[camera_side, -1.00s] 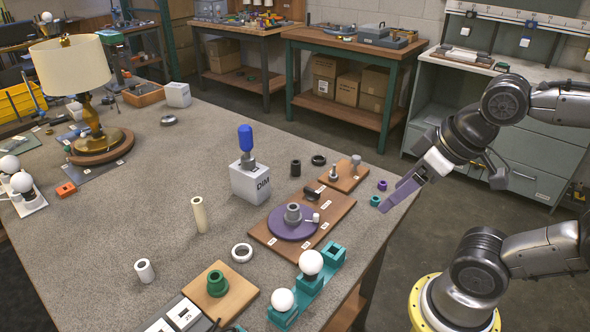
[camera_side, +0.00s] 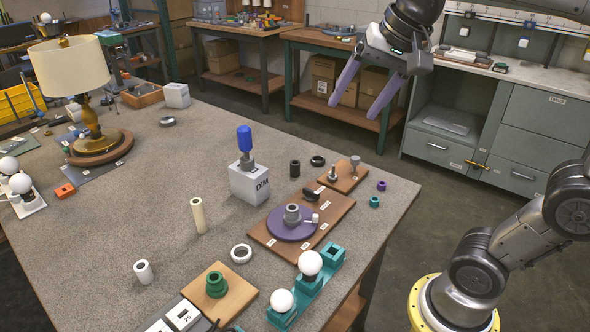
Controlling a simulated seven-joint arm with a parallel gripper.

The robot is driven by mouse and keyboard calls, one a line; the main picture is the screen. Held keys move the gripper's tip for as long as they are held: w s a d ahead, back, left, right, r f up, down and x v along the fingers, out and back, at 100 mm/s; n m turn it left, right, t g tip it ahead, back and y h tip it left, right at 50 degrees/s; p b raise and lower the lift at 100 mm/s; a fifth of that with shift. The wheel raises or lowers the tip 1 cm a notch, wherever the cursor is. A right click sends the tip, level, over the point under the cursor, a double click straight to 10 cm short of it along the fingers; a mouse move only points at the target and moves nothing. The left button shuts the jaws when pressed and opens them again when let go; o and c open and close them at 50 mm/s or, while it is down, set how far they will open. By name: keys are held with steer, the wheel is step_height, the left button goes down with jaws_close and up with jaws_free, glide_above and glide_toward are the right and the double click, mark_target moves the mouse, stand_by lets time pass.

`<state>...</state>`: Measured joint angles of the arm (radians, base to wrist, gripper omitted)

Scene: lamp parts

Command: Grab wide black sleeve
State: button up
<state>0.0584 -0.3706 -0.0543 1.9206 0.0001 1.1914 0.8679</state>
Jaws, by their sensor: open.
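Two black sleeve-like parts stand on the grey table behind the brown boards. One is a short, wide black ring (camera_side: 318,160); the other is a taller, narrower black tube (camera_side: 295,168) just left of it. I cannot tell for sure which one is called the wide sleeve, though the ring is broader. My gripper (camera_side: 355,113) is open and empty, with its two long purple fingers pointing down and to the left. It hangs in the air above and to the right of both black parts in the picture, apart from them.
A white block with a blue-topped part (camera_side: 248,181) stands left of the black parts. A small brown board with metal pegs (camera_side: 343,177) lies to their right. A purple disc (camera_side: 291,223) sits on a larger board in front. The table behind the black parts is clear.

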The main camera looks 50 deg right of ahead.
steer(key=w+d+r+m, duration=0.2)
steer(key=w+m, duration=0.1)
steer(key=w, duration=0.4)
steer(key=m+g, duration=0.5)
steer(key=m, duration=0.3)
glide_above(295, 162)
steer(key=f, duration=3.1)
steer(key=shift+w+d+f, duration=0.1)
steer(key=shift+w+d, duration=0.1)
steer(key=shift+s+a+f, duration=0.15)
steer(key=shift+f, duration=1.35)
steer(key=shift+s+a+f, duration=0.15)
steer(key=shift+f, duration=1.3)
